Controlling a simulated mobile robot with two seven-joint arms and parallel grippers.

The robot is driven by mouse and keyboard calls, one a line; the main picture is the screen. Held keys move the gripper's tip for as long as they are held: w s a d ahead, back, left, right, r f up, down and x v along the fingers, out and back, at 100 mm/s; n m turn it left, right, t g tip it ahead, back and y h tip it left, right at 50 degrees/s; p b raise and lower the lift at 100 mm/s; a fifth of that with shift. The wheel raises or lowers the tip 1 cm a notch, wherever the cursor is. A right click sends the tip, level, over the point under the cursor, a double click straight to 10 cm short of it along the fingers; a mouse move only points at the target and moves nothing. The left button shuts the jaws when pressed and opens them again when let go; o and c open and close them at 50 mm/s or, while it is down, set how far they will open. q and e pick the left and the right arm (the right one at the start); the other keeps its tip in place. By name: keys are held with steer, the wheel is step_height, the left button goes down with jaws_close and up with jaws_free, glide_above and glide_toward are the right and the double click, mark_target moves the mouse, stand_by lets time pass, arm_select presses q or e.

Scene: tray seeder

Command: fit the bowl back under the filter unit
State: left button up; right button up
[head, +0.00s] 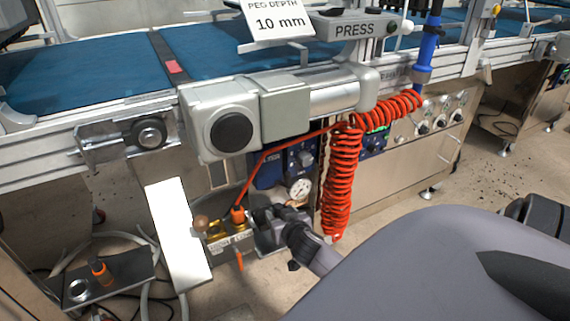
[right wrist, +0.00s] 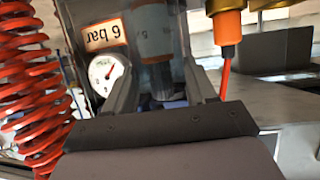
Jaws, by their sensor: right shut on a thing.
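The blue filter unit (head: 268,172) hangs under the conveyor rail, with a round pressure gauge (head: 300,188) beside it. My right gripper (head: 268,215) is just below it, its fingers partly hidden in the head view. In the right wrist view, my right gripper (right wrist: 163,92) is shut on a grey-blue, clear-looking bowl (right wrist: 152,40) with an orange mark, held between the two fingers. The gauge, with an orange "6 bar" label (right wrist: 106,33), is close beside the bowl. I cannot tell whether the bowl touches the unit. My left gripper is not in view.
A red coiled hose (head: 342,180) hangs right of the gripper. Left of it are a brass-coloured valve block (head: 230,240) with orange fittings and a white panel (head: 178,230). A dark metal plate (head: 125,270) with an orange-topped part is lower left. Conveyor rails lie above.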

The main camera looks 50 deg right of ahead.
steer(key=shift+w+d, duration=0.3)
steer(key=shift+w, duration=0.5)
steer(key=shift+w+d+b, duration=0.3)
steer(key=shift+w+b, duration=0.15)
steer(key=shift+w, duration=0.55)
steer(key=shift+w+d+b, duration=0.35)
steer(key=shift+w+b, duration=0.1)
steer(key=shift+w, duration=0.6)
steer(key=shift+w+d+b, duration=0.3)
steer(key=shift+w+b, duration=0.15)
steer(key=shift+w, duration=0.55)
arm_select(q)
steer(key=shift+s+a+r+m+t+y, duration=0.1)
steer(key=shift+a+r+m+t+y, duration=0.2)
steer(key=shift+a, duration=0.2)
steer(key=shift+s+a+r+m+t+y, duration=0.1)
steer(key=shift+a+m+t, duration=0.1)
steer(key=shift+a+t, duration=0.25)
arm_select(e)
steer(key=shift+w+d, duration=0.1)
steer(key=shift+w, duration=0.2)
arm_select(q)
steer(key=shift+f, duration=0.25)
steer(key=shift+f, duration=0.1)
arm_select(e)
steer(key=shift+f, duration=0.2)
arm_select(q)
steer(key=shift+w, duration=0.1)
